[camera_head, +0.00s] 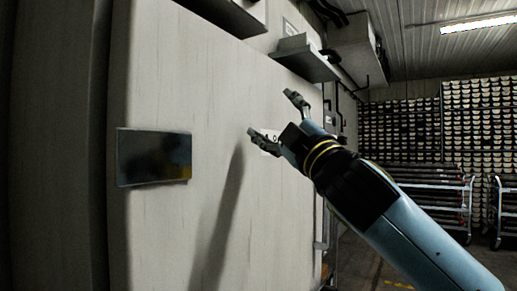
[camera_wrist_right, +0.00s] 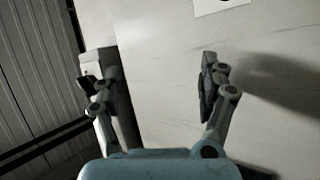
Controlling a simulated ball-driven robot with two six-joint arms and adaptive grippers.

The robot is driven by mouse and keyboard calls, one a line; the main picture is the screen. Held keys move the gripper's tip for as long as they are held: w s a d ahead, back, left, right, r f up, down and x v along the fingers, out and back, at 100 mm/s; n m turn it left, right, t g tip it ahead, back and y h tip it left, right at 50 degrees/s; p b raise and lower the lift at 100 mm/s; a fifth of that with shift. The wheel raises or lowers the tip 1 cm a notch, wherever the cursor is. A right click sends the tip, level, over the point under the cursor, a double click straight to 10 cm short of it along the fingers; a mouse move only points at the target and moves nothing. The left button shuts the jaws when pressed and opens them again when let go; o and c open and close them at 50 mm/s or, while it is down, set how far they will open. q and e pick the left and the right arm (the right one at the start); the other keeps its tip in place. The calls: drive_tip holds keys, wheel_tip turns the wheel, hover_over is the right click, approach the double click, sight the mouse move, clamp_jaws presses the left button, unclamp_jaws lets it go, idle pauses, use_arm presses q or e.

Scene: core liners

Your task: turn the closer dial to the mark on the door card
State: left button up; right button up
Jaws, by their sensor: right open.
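My right gripper (camera_head: 272,114) is open and empty, with its two fingers spread in front of the pale door (camera_head: 215,110). Both fingers also show in the right wrist view (camera_wrist_right: 148,72), with bare pale surface between them. A white card (camera_head: 271,137) on the door is partly hidden behind the lower finger. The lower part of a white card shows at the top of the right wrist view (camera_wrist_right: 222,3); its marks cannot be read. I cannot make out the closer dial in either view. My left gripper is not in view.
A dark glossy plate (camera_head: 153,158) is on the door at left. A grey box with a ledge (camera_head: 303,60) juts out above the gripper. Pipes run beyond the door's right edge. Racks (camera_head: 405,128) and a trolley (camera_head: 440,190) stand farther back right.

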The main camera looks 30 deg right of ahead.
drive_tip(key=s+a+r+m+g+y, duration=0.35)
drive_tip(key=r+m+y, duration=0.35)
drive_tip(key=m, duration=0.4)
drive_tip(key=s+a+r+m+g+y, duration=0.2)
drive_tip(key=a+r+m+g+y, duration=0.4)
drive_tip(key=m, duration=0.5)
drive_tip(key=s+a+r+m+g+y, duration=0.2)
drive_tip(key=s+r+m+g+y, duration=0.15)
drive_tip(key=r+m+y, duration=0.6)
drive_tip(key=d+r+m+t+h, duration=0.3)
drive_tip(key=d+t+h, duration=0.3)
drive_tip(key=d+h, duration=0.7)
drive_tip(key=p+x, duration=0.6)
drive_tip(key=x, duration=0.5)
drive_tip(key=shift+a+f, duration=0.1)
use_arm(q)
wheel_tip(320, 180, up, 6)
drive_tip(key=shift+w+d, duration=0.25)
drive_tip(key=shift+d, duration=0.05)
